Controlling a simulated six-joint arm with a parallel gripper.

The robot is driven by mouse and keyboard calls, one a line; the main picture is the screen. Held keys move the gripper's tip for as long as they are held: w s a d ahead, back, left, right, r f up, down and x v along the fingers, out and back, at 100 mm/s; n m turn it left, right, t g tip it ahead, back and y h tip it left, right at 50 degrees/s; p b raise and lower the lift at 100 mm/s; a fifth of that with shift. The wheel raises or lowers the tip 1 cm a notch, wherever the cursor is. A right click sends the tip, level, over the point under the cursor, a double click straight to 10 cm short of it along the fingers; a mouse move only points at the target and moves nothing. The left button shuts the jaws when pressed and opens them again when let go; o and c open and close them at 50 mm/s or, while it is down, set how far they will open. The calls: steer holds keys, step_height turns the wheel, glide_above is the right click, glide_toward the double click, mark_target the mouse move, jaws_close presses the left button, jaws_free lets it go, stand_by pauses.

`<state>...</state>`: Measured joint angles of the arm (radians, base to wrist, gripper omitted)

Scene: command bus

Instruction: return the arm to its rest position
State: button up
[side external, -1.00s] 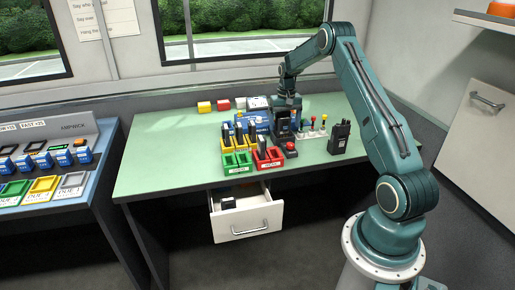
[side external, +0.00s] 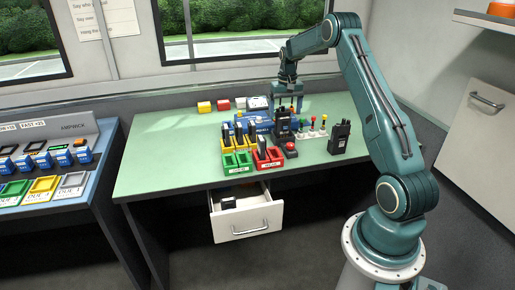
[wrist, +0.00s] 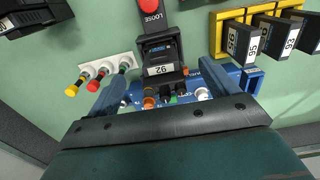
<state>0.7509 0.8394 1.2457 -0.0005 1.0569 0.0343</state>
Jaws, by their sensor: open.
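My gripper (side external: 287,103) hangs over the back of the green table (side external: 160,150), above a black radio (side external: 282,124). It is open. In the wrist view its two blue-grey fingers (wrist: 170,100) stand apart, with the radio labelled 92 (wrist: 160,57) in the space beyond them. The radio stands upright at the blue unit (wrist: 215,75), and no finger visibly touches it. The lower part of the radio is partly hidden.
A red button (side external: 290,148), a white strip with coloured knobs (side external: 311,131) and another radio (side external: 339,137) stand close by. An open drawer (side external: 245,217) juts from the table front.

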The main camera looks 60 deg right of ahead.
steer(key=shift+r, duration=0.85)
steer(key=shift+a+r, duration=0.3)
steer(key=shift+r, duration=0.05)
steer(key=s+a+r+n+t+h, duration=0.1)
steer(key=s+a+r+n, duration=0.1)
steer(key=a+r, duration=0.75)
steer(key=s+a+r+n+t, duration=0.1)
steer(key=s+a+r+n, duration=0.1)
steer(key=a+r, duration=0.75)
steer(key=s+a+f+n+t+y, duration=0.1)
steer(key=s+a+n, duration=0.4)
steer(key=s+a, duration=1.5)
steer(key=f+t, duration=0.1)
steer(key=t, duration=0.1)
steer(key=shift+s+f+t, duration=0.2)
steer(key=shift+s+t, duration=0.1)
